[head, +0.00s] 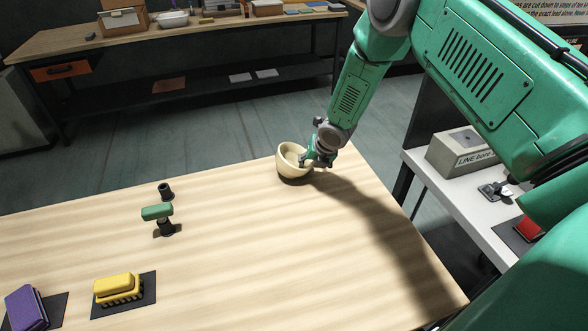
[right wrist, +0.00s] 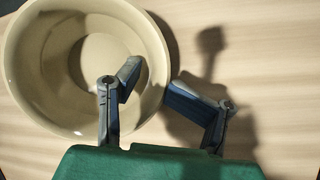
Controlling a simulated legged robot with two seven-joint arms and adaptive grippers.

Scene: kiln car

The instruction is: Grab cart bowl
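A cream bowl (head: 291,162) stands upright on the light wooden table (head: 230,260), near its far edge. My right gripper (head: 312,160) is at the bowl's right rim, pointing down. In the right wrist view the right gripper (right wrist: 152,84) is open, with one finger over the inside of the bowl and the other outside. The rim lies between them; I see a gap at the inner finger and cannot tell whether the outer finger touches. My left gripper is not in view.
A yellow brush (head: 117,288) and a purple block (head: 25,308) lie front left. A white side table (head: 470,215) is at right. The table's middle is clear.

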